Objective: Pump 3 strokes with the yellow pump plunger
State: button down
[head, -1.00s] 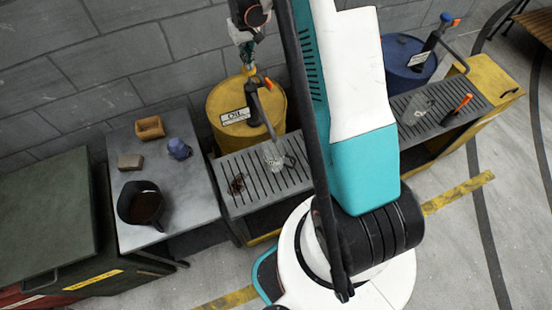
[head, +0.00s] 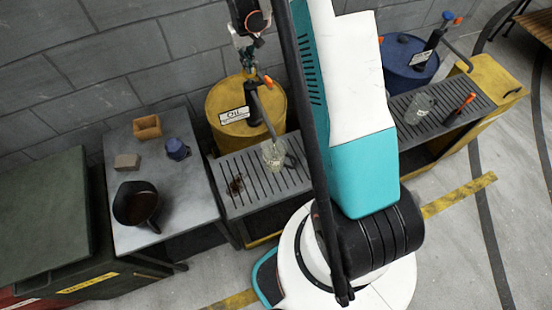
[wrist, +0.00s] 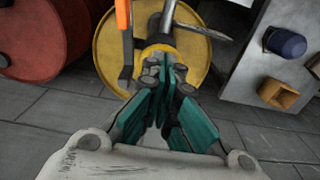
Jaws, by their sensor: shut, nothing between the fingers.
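The yellow drum (head: 222,108) labelled OIL stands against the wall with a dark pump (head: 254,104) on top. The pump has an orange part (head: 267,83) and a spout that slopes down to a glass jug (head: 273,154) on the slatted tray (head: 237,200). My gripper (head: 248,68) is directly above the pump, pointing down. In the wrist view its teal fingers (wrist: 166,72) are together and empty, with the tips at the yellow plunger top (wrist: 158,49). I cannot tell whether they touch it. The fingers partly hide the plunger.
A blue drum (head: 402,64) with another pump stands at the right, beside a second jug (head: 418,108). In the wrist view a red drum (wrist: 45,42) is at the left.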

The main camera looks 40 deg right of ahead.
jog(key=shift+f+b, duration=0.85)
jog(key=shift+f, duration=0.3)
jog(key=shift+f+b, duration=0.35)
jog(key=shift+f, duration=0.1)
jog(key=shift+r, duration=0.1)
jog(key=shift+r+p, duration=1.7)
jog(key=shift+r, duration=1.95)
jog(key=shift+f, duration=0.15)
